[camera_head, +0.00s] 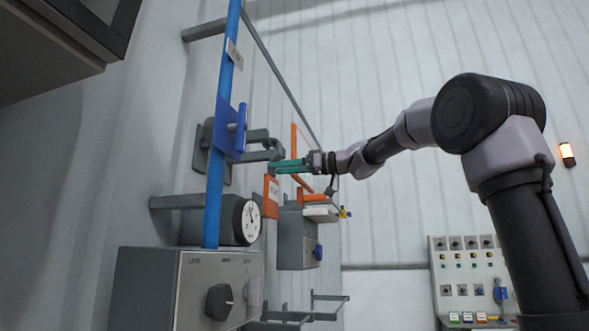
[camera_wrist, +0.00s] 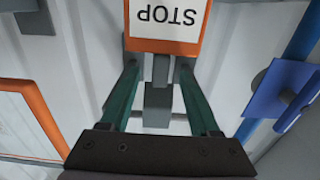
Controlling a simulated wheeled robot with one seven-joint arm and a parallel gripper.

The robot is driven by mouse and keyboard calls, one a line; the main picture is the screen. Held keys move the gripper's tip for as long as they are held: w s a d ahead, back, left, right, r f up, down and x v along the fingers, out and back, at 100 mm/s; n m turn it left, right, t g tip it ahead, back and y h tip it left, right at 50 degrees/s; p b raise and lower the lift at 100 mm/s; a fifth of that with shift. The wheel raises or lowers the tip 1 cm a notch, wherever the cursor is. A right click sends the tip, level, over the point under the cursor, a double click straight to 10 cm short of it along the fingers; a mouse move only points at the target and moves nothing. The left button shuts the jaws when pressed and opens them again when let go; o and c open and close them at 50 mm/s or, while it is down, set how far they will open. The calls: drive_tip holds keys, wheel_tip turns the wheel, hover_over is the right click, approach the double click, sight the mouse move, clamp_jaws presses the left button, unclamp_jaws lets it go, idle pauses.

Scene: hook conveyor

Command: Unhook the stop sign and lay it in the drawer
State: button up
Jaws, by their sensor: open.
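The stop sign (camera_head: 271,197) is a small orange-edged plate. It hangs just below the tip of a grey hook arm (camera_head: 262,154) in the head view. In the wrist view the stop sign (camera_wrist: 167,18) shows at the top, its white face reading STOP upside down. My gripper (camera_head: 288,167) has green fingers and points left, close above and beside the sign. In the wrist view my gripper (camera_wrist: 158,75) is open, with grey hook parts between and beyond its fingers. Whether the fingers touch the sign is unclear. I cannot make out the drawer.
A blue vertical pole (camera_head: 216,190) with a blue bracket (camera_head: 229,128) stands left of the hook. A gauge (camera_head: 247,222) and a grey knob box (camera_head: 190,290) are below. A grey box (camera_head: 297,240) hangs behind the sign. A control panel (camera_head: 468,275) is at right.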

sight(269, 170)
drive_tip(key=shift+x, duration=3.2)
drive_tip(key=shift+f, duration=0.1)
clamp_jaws()
drive_tip(key=s+d+r, duration=0.3)
drive_tip(key=d+r, duration=0.1)
drive_tip(key=d, duration=0.5)
drive_tip(key=shift+s+d, duration=0.2)
drive_tip(key=shift+s, duration=0.05)
idle(0.3)
